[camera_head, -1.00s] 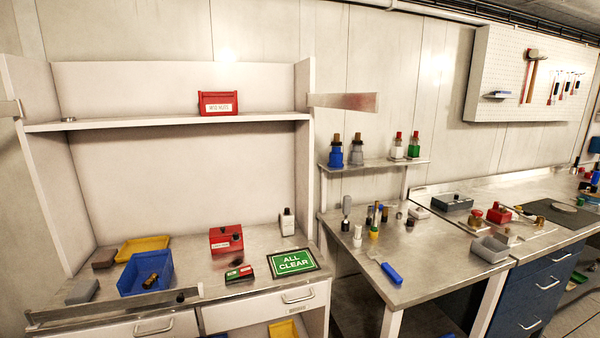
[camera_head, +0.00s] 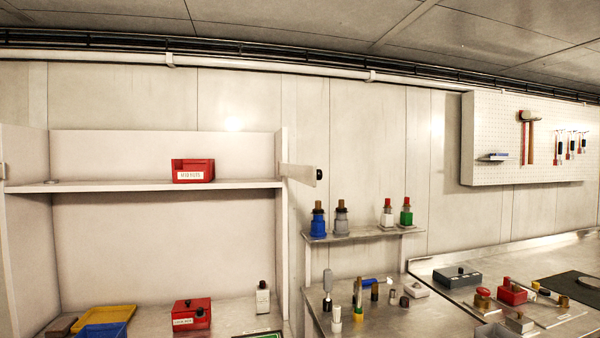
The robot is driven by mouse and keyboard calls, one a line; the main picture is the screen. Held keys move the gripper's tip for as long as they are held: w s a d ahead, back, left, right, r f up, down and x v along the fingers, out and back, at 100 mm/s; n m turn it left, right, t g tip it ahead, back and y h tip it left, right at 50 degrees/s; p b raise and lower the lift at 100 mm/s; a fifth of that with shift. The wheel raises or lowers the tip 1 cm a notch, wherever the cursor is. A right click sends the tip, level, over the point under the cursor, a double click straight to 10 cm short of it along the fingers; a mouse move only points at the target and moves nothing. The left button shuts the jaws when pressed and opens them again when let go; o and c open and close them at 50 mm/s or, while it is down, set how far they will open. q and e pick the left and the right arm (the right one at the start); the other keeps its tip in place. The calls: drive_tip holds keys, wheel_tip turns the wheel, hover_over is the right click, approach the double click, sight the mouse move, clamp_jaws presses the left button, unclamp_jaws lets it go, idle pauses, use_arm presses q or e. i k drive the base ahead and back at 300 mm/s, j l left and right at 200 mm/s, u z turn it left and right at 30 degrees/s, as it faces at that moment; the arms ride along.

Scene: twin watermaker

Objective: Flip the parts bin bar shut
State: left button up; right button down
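A pale bar (camera_head: 299,174) juts out from the right post of the white shelf unit, at about shelf height. It stands out from the post and does not lie across the shelf front. Its free end carries a dark knob (camera_head: 319,174). A small pale bracket (camera_head: 3,172) shows on the left post at the picture edge. A red parts bin (camera_head: 193,171) with a white label sits on the upper shelf (camera_head: 110,187), its front uncovered. Neither of my grippers is in view.
The bench below holds a second red bin (camera_head: 192,314), a yellow tray (camera_head: 105,314), a blue bin (camera_head: 102,330) and a white bottle (camera_head: 263,299). Several bottles stand on a small shelf (camera_head: 365,235) at right. The space before the upper shelf looks clear.

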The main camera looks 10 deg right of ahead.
sight(309, 174)
drive_tip(key=l+u, duration=0.2)
drive_tip(key=l, duration=0.4)
drive_tip(key=k+l+u, duration=0.2)
drive_tip(key=l, duration=0.4)
drive_tip(key=l+u, duration=0.2)
drive_tip(key=l, duration=0.45)
